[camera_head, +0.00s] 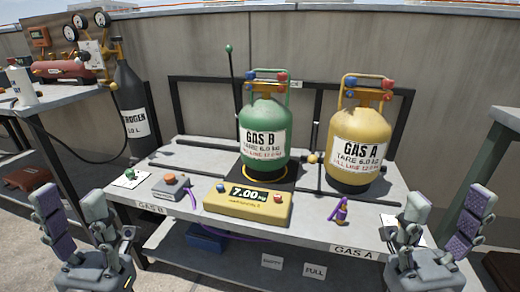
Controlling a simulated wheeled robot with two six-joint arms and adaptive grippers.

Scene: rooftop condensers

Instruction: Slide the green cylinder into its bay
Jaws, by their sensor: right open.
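A GAS B label (150,209) is on the bench's front edge at left and a GAS A label (354,251) at right. My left gripper (71,203) is open and empty at lower left, before the bench. My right gripper (444,207) is open and empty at lower right. Both are apart from the cylinders.
Black rails (205,152) cross the bench (315,215) left of the green cylinder. A tall rod with a green ball (229,49) stands behind.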

